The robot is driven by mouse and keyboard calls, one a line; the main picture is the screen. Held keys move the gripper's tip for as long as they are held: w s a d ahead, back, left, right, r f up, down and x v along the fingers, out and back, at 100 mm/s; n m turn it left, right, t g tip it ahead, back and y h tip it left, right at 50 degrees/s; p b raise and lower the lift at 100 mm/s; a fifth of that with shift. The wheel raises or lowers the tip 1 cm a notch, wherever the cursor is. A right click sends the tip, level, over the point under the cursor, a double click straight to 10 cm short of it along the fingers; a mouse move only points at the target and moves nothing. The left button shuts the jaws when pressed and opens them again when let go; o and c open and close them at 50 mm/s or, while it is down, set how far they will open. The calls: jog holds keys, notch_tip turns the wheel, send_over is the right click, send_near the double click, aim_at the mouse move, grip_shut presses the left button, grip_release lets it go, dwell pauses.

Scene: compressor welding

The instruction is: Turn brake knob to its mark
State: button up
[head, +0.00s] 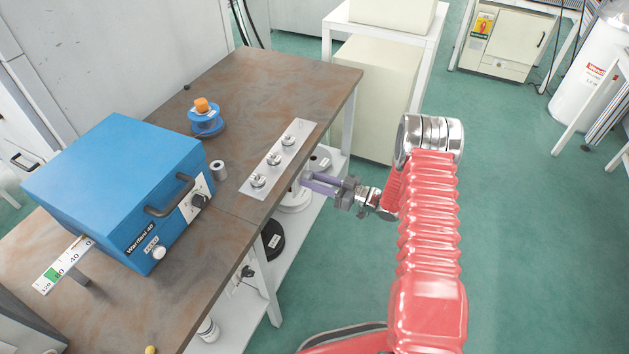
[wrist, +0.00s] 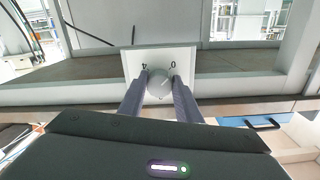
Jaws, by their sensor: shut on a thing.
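The brake knob (wrist: 159,85) is a round grey knob on a white plate (wrist: 187,58) in the wrist view. Dark marks stand at the plate's upper left and upper right; the right one looks like a 0. My gripper (wrist: 158,78) is shut on the knob, one finger on each side. The knob's pointer and its exact angle cannot be made out. In the head view my gripper (head: 309,181) reaches left to the table's right edge, and the knob is too small and covered to tell there.
A brown table (head: 240,90) carries a blue machine (head: 115,175) with a dial, a metal strip (head: 275,163) with three round fittings, and a blue spool (head: 206,122) with an orange top. A lower shelf (head: 240,315) holds dark and white items.

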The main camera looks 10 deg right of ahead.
jog(key=shift+s+a+f, duration=0.1)
jog(key=shift+s+f, duration=0.1)
jog(key=shift+f, duration=0.05)
jog(key=o, duration=1.1)
jog(key=shift+w+r, duration=0.1)
jog(key=shift+r, duration=0.05)
jog(key=shift+c, duration=0.2)
jog(key=v, duration=1.4)
